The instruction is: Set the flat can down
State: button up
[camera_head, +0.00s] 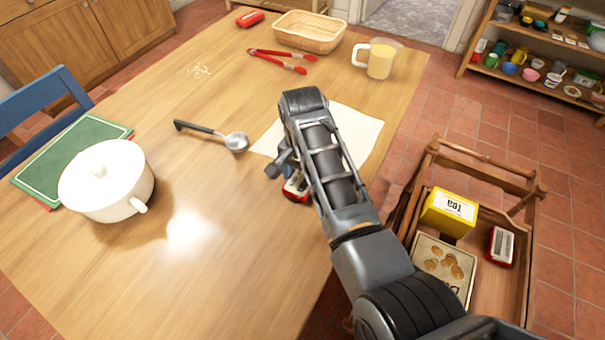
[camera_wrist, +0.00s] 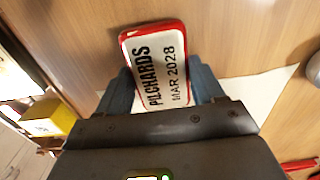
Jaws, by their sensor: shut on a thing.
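The flat can (camera_wrist: 157,68) is red with a white label reading "PILCHARDS MAR 2028" in the wrist view. My gripper (camera_wrist: 162,88) is shut on it, with a blue-grey finger on each side. In the head view the can (camera_head: 296,187) shows only partly, beneath my arm, over the wooden table (camera_head: 215,285) near its right edge. I cannot tell whether the can touches the table. A white sheet (camera_head: 358,130) lies just beyond it, partly hidden by my arm.
A ladle (camera_head: 235,141) and a white pot (camera_head: 105,182) are to the left. Red tongs (camera_head: 278,60), a basket (camera_head: 310,31) and a yellow-filled jug (camera_head: 380,60) stand farther back. A wooden cart (camera_head: 520,258) beside the table holds a tea box (camera_head: 449,212), a tin and another red can (camera_head: 500,246).

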jog(key=shift+f, duration=0.25)
jog(key=o, duration=1.1)
jog(key=shift+o, duration=0.2)
notch_tip(320, 180, up, 13)
jog(key=shift+f+b, duration=0.2)
jog(key=shift+b, duration=0.1)
